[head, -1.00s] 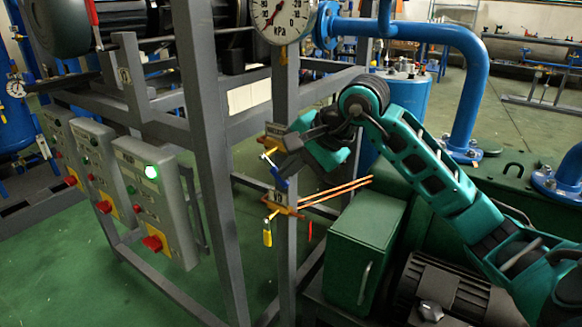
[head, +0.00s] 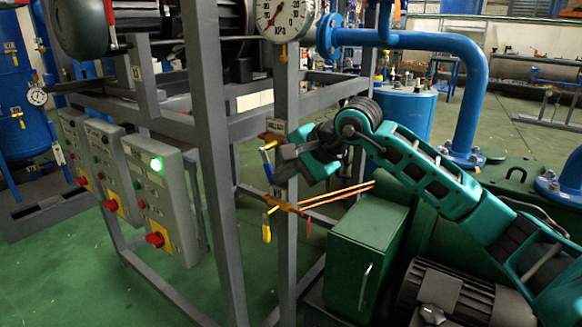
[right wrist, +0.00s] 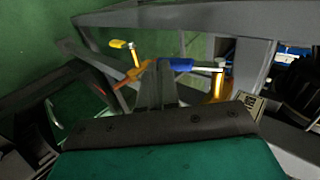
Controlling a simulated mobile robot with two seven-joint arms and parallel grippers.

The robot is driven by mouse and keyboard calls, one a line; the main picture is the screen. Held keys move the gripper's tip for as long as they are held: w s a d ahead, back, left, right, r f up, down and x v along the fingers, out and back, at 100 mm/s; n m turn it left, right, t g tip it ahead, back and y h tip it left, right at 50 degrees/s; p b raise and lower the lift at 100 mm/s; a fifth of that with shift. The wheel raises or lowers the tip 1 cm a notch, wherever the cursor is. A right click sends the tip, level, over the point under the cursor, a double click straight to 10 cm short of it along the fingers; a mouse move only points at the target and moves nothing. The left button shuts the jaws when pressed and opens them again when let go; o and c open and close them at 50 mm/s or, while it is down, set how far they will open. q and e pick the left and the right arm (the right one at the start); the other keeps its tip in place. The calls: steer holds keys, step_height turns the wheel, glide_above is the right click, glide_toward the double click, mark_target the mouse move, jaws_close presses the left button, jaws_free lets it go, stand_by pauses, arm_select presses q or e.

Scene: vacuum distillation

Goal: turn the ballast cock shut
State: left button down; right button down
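The ballast cock's blue handle (head: 267,166) hangs close to vertical on the grey post, below a small label plate (head: 276,124). In the right wrist view the blue handle (right wrist: 176,65) lies across the picture, on a bright stem from a brass body (right wrist: 218,84). My right gripper (head: 281,163) is at the handle, just to its right. In the right wrist view its fingers (right wrist: 157,78) look closed together, with their tips beside the free end of the blue handle. Contact is hard to tell. My left gripper is out of view.
A second cock with a yellow handle (head: 266,233) hangs lower on the same post, with orange pipes (head: 335,195) running right. A gauge (head: 285,14) is above. Control boxes (head: 160,195) stand left; a green cabinet (head: 362,250) stands right below my arm.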

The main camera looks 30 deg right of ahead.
arm_select(q)
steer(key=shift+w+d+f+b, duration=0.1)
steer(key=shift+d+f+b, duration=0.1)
steer(key=shift+b, duration=0.1)
arm_select(e)
steer(key=shift+x, duration=1.1)
steer(key=shift+f, duration=0.2)
